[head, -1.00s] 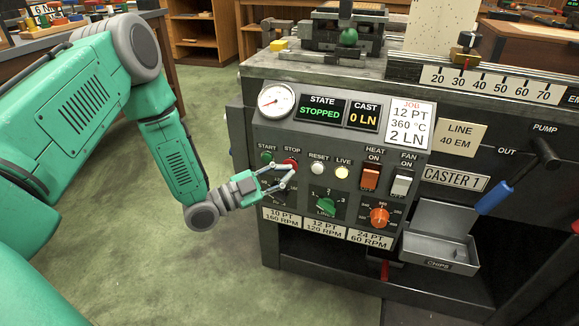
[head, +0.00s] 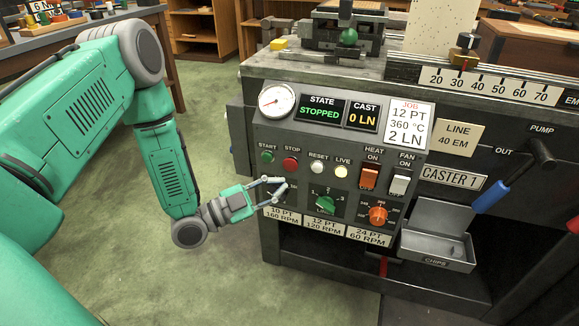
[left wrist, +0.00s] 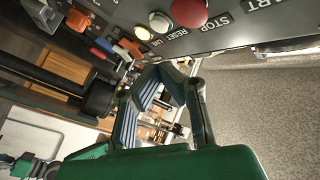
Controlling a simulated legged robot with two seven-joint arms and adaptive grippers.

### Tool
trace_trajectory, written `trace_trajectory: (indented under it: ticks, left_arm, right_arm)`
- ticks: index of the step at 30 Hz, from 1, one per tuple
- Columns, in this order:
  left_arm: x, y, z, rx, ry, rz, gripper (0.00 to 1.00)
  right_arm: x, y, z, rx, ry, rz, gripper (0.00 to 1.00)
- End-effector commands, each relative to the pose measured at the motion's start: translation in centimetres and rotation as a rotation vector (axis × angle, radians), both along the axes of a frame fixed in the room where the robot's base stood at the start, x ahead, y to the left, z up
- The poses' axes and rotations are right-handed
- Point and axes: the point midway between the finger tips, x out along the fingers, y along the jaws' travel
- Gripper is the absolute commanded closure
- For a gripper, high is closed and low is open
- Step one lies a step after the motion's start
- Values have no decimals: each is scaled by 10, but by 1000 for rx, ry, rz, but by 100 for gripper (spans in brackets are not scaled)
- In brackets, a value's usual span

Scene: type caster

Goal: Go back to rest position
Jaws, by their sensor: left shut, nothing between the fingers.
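My left gripper (head: 277,190) is in front of the lower left of the caster's control panel (head: 275,135), below the red STOP button (head: 291,164). Its fingers are shut with nothing between them. They look apart from the STOP button. In the left wrist view the gripper's fingers (left wrist: 165,85) show below the red button (left wrist: 188,12) and the panel. The state display (head: 323,109) reads STOPPED and the cast display (head: 363,117) reads 0 LN. My right gripper is not in view.
The caster (head: 350,265) fills the right side, with a blue-handled pump lever (head: 492,196) and a grey chips tray (head: 437,225). Green floor (head: 120,230) lies open left of the machine. A bench (head: 70,40) stands at the back left.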

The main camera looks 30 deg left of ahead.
Motion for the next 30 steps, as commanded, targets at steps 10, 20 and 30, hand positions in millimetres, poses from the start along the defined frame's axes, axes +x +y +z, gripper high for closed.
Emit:
trace_trajectory:
  ticks: [10, 20, 30]
  left_arm:
    - [0, -2, -1, 0, 15, -1, 100]
    - [-80, -62, -81, -42, 960, 162, 100]
    - [-253, -33, -97, -47, 1693, 753, 100]
  right_arm:
    - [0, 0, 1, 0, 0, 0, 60]
    - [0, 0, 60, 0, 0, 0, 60]
    - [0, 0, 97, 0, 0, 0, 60]
